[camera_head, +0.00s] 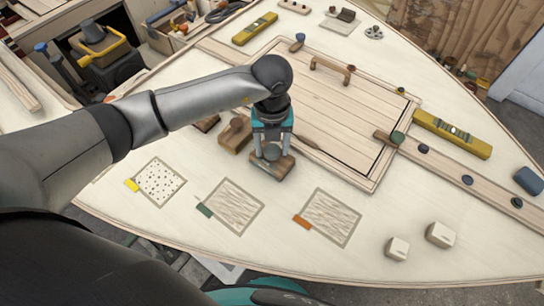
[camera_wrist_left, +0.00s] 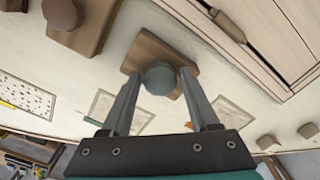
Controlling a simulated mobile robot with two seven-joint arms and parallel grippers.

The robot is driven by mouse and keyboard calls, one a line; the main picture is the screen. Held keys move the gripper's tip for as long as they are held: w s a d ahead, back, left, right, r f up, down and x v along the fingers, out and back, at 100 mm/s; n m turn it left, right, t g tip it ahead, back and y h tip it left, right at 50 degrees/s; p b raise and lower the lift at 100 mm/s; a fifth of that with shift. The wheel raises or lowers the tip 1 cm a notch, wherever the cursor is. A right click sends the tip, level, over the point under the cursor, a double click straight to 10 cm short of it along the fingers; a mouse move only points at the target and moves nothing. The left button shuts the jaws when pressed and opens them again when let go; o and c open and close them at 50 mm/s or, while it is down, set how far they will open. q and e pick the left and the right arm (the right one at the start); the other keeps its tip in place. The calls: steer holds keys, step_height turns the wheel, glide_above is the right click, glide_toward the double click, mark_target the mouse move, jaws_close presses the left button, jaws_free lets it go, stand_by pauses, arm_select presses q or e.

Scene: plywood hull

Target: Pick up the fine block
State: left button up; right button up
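A wooden block with a round grey-green knob (camera_head: 272,153) lies on the pale plywood deck, below my left gripper (camera_head: 272,147). In the left wrist view the same block (camera_wrist_left: 134,62) has its knob between the fingertips of my left gripper (camera_wrist_left: 160,76). The fingers are open, with a small gap on each side of the knob. A second block with a brown wooden knob (camera_head: 236,136) stands just left of it, and a darker block (camera_head: 207,123) is partly hidden behind my arm. No grit label shows on the blocks. My right gripper is not in view.
Three square patches lie in front: dotted with a yellow tag (camera_head: 160,182), streaked with a green tag (camera_head: 233,205), streaked with an orange tag (camera_head: 332,217). A framed hatch panel (camera_head: 330,110) lies behind the block. Two pale cubes (camera_head: 440,235) sit at the right.

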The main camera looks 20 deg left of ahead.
mark_target(272, 149)
arm_select(q)
jaws_close()
stand_by(0.5)
step_height(272, 149, up, 20)
steer(key=p, duration=0.2)
stand_by(0.4)
